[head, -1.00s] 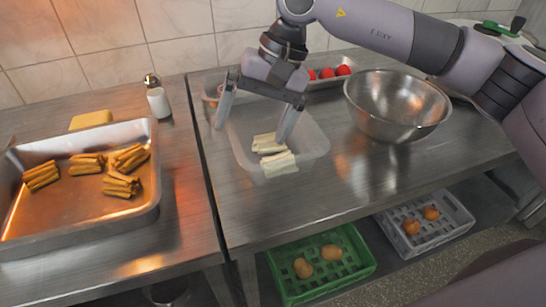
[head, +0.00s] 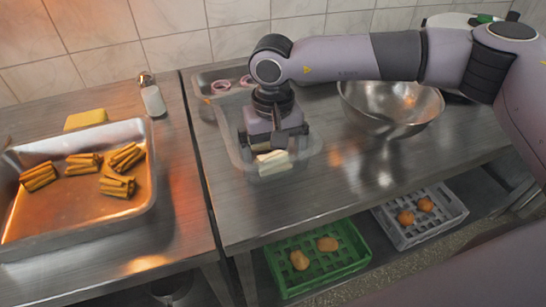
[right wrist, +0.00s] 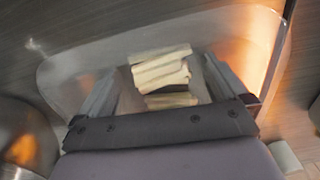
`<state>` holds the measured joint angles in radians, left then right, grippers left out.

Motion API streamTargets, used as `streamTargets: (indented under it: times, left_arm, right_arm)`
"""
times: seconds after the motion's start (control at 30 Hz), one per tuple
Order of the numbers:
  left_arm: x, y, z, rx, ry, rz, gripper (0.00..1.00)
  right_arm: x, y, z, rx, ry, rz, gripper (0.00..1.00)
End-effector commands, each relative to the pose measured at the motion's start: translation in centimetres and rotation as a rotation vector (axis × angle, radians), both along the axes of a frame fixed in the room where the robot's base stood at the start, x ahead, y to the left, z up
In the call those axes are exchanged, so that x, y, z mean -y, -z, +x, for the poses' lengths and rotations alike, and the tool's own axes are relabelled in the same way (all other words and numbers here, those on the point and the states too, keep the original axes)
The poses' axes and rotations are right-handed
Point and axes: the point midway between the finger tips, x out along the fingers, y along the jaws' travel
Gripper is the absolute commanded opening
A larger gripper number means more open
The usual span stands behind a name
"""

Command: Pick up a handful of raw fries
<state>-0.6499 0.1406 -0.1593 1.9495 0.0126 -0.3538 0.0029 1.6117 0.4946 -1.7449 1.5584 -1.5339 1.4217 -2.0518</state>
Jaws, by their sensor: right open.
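The raw fries (head: 273,162) are pale stacked sticks inside a clear plastic tub (head: 315,143) on the steel counter. My right gripper (head: 274,150) points down into the tub over the fries, which it partly hides. In the right wrist view the fries (right wrist: 160,72) lie between the two spread fingers of the gripper (right wrist: 165,88), some sticks beyond the fingertips. The gripper is open. I cannot tell whether the fingers touch the fries. My left gripper is not in view.
A metal tray (head: 150,185) with several bundles of browned fries stands at the left. A steel bowl (head: 390,108) stands right of the tub. A salt shaker (head: 152,97), yellow block (head: 86,119) and onion rings (head: 221,87) are behind. Green (head: 368,262) and grey (head: 460,213) crates sit below.

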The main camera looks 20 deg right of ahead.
Motion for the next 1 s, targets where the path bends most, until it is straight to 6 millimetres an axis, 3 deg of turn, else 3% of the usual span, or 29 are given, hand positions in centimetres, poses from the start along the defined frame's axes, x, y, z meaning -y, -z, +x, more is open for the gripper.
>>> streamTargets:
  times: [0.2, 0.37, 0.77, 1.0]
  left_arm:
    - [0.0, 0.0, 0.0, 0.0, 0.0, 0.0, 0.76]
    - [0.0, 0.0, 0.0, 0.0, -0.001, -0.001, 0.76]
    - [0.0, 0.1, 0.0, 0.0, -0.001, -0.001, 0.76]
    - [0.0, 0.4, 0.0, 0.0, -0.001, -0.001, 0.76]
  right_arm:
    - [0.0, 0.1, 0.0, 0.001, 0.0, 0.001, 0.97]
    - [0.0, 0.0, 0.0, 0.0, 0.001, 0.001, 0.45]
    - [-0.1, -0.4, 0.1, 0.001, 0.001, 0.002, 0.45]
    - [-0.1, -3.5, 0.1, 0.004, 0.001, 0.003, 0.45]
